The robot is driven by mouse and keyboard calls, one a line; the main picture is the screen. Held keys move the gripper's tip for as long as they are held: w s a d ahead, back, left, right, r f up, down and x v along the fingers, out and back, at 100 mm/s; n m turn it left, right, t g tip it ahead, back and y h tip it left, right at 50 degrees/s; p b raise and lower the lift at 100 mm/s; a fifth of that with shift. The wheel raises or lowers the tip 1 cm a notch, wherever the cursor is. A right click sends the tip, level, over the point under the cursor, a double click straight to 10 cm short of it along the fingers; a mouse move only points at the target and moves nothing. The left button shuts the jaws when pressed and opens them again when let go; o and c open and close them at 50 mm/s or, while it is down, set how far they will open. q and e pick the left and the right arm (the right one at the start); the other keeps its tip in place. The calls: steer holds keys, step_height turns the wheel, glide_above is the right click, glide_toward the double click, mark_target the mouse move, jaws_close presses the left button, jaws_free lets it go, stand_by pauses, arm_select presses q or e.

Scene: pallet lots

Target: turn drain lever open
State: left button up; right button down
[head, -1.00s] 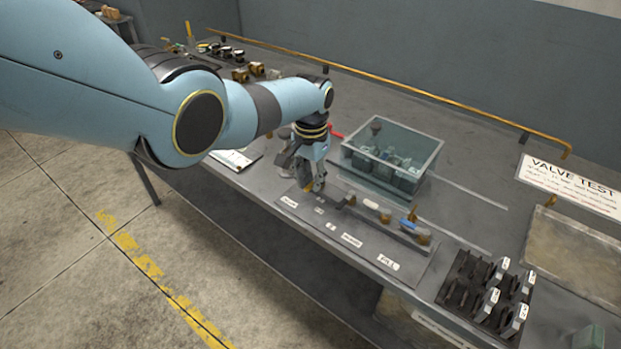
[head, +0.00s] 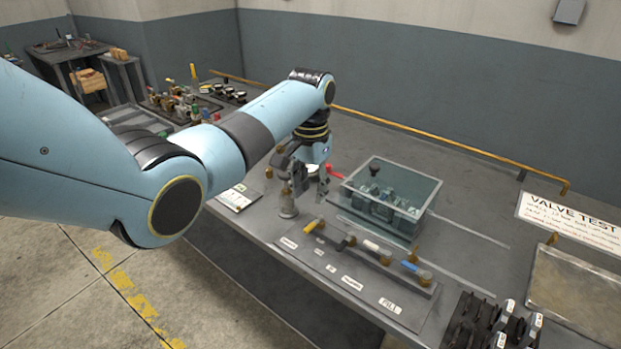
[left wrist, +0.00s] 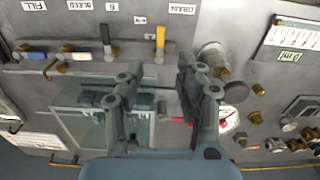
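The yellow drain lever (head: 312,226) is at the left end of the row of valves on the bench plate. In the left wrist view the yellow lever (left wrist: 160,42) points across the pipe line, toward the drain label (left wrist: 182,9). My left gripper (head: 310,190) is above and behind this lever, apart from it. Its two fingers (left wrist: 157,75) are spread with nothing between them. A dark lever (left wrist: 106,38) beside it also points across the line. The white lever (head: 372,246) and blue lever (head: 411,267) lie along the line. My right gripper is out of view.
A clear, open-topped bin (head: 432,205) with several parts stands behind the valves. A rack of dark labelled parts (head: 480,322) is at the front right. A yellow rail (head: 430,135) runs along the bench's back.

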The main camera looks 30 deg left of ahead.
arm_select(q)
steer(key=shift+r, duration=1.3)
steer(key=s+f+g+b, duration=0.1)
steer(key=s+f+b, duration=0.3)
steer(key=s+f, duration=0.65)
steer(key=s+f+g+b, duration=0.2)
steer(key=s+f+b, duration=0.35)
steer(key=f, duration=0.75)
steer(key=s+f+g+b, duration=0.1)
steer(key=s+f+b, duration=0.1)
steer(key=s+f, duration=0.85)
steer(key=s+d+f+t+b, duration=0.1)
steer(key=s+f+b, duration=0.9)
steer(key=s+f, duration=1.75)
steer(key=w+r+t, duration=0.1)
steer(key=t, duration=0.1)
steer(key=w+t, duration=0.1)
steer(key=shift+w+r+t+y+p, duration=0.1)
steer(key=shift+r+t+y+p, duration=0.25)
steer(key=shift+t+y, duration=0.05)
